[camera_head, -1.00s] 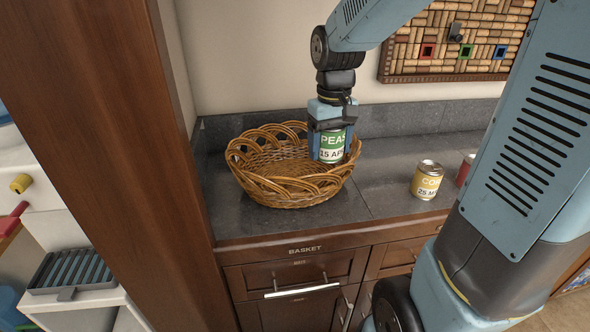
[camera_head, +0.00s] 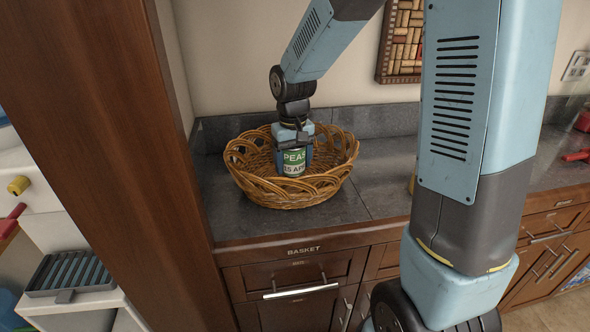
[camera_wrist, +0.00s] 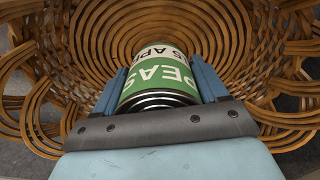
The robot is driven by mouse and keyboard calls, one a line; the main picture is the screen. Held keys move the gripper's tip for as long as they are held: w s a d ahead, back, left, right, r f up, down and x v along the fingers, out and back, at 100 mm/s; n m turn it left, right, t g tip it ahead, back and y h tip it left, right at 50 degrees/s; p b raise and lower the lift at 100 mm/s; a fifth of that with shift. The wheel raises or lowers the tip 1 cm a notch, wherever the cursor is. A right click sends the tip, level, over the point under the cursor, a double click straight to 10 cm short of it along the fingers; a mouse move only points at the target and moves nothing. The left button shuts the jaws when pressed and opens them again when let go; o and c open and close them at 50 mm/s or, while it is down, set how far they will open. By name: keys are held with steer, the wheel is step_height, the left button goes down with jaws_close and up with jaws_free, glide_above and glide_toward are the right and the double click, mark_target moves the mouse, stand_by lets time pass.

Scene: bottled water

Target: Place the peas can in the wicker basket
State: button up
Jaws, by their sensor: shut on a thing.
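The peas can (camera_head: 293,162), green and white with "PEAS" on its label, is upright inside the outline of the wicker basket (camera_head: 250,186). The basket stands on the grey counter, and its woven front rim shows below the can. My gripper (camera_head: 294,150) is above the can and shut on it. In the wrist view, the can (camera_wrist: 160,72) sits between the two blue fingers of my gripper (camera_wrist: 164,85), with the basket (camera_wrist: 262,60) all around. I cannot tell whether the can's bottom touches the basket floor.
The grey counter (camera_head: 385,175) has free room right of the basket. A tall brown wooden panel (camera_head: 110,150) stands at the left. A drawer front under the basket reads "BASKET". A cork board (camera_head: 402,40) hangs on the wall. Red items lie at the far right.

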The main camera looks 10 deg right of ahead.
mark_target(293, 170)
steer(key=shift+f, duration=1.5)
steer(key=shift+f, duration=0.15)
steer(key=o, duration=1.3)
step_height(293, 170, up, 12)
steer(key=shift+d+r, duration=0.1)
steer(key=shift+r, duration=0.15)
steer(key=s+d+r+m+t, duration=0.1)
steer(key=s+d+r+t, duration=0.1)
steer(key=s, duration=0.5)
steer(key=s+d+r+m+t, duration=0.1)
steer(key=s+d+r, duration=0.3)
steer(key=s+d, duration=0.2)
steer(key=s+d+r+t, duration=0.2)
steer(key=s+d, duration=0.2)
steer(key=s, duration=0.3)
steer(key=shift+s+d+r+m+t, duration=0.15)
steer(key=shift+s+r+m+t, duration=0.15)
steer(key=shift+r+m, duration=0.1)
